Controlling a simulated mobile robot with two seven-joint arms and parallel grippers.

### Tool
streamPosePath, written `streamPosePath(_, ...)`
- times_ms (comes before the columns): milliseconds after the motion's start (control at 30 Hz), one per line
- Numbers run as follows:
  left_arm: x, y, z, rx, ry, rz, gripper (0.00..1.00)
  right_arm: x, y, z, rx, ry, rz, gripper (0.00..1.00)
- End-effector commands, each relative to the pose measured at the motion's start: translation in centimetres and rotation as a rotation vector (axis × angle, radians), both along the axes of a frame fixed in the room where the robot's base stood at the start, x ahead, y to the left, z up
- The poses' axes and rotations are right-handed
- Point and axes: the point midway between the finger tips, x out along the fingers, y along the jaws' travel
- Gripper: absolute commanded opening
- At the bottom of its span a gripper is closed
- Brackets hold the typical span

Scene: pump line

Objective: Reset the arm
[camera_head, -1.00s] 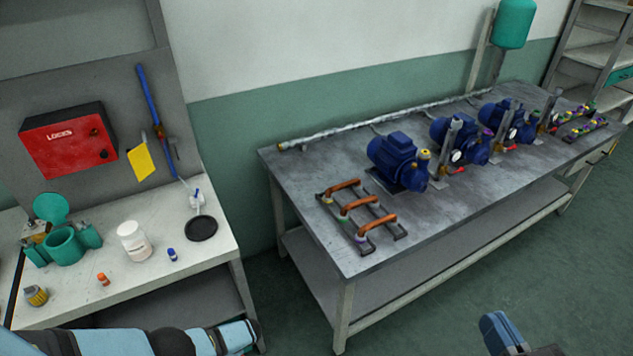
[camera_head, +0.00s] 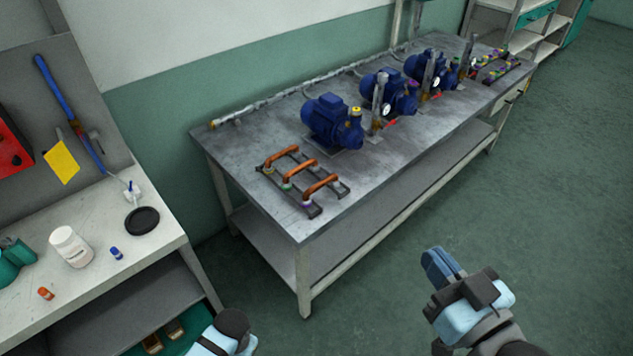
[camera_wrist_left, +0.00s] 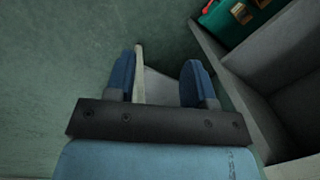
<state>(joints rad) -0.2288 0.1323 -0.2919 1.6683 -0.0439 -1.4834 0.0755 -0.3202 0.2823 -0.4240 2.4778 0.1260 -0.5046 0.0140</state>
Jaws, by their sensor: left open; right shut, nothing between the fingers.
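My right gripper (camera_head: 438,264) points up and away over the green floor, in front of the pump bench. Its blue fingers are together and empty. Part of my left arm (camera_head: 226,330) shows at the bottom of the head view, below the gap between the two benches; its fingers do not show there. In the left wrist view my left gripper (camera_wrist_left: 158,82) has its two blue fingers apart. A pale post-like piece shows between them, and I cannot tell that either finger touches it.
The pump bench (camera_head: 270,219) carries several blue pumps (camera_head: 332,121) and a rack with copper pipes (camera_head: 300,180). At left, the white bench (camera_head: 110,280) holds a white jar (camera_head: 71,246), small bottles and a black disc (camera_head: 142,221). Floor at right is clear.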

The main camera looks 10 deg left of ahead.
Motion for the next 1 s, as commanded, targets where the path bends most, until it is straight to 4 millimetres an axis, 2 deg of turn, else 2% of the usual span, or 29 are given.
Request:
streamPosePath(33,-0.8,-0.1,2.9,-0.031,-0.044,0.010,0.49,0.0,0.0,0.0,0.000,0.000,0.000,0.00)
streamPosePath(100,-1.7,0.1,6.5,-0.061,-0.097,0.020,0.49,0.0,0.0,0.0,0.000,0.000,0.000,0.00)
streamPosePath(200,-2.8,0.5,10.9,-0.093,-0.161,0.032,0.49,0.0,0.0,0.0,0.000,0.000,0.000,0.00)
streamPosePath(400,-4.9,1.4,17.7,-0.126,-0.256,0.045,0.49,0.0,0.0,0.0,0.000,0.000,0.000,0.00)
streamPosePath(667,-7.7,2.6,25.2,-0.148,-0.359,0.053,0.49,0.0,0.0,0.0,0.000,0.000,0.000,0.00)
streamPosePath(700,-7.0,2.2,23.4,-0.160,-0.386,0.045,0.49,0.0,0.0,-1.7,0.006,0.000,-0.001,0.00)
streamPosePath(1000,-3.2,-0.8,19.6,-0.264,-0.618,-0.008,0.49,-0.3,0.2,-7.3,0.052,-0.010,-0.009,0.00)
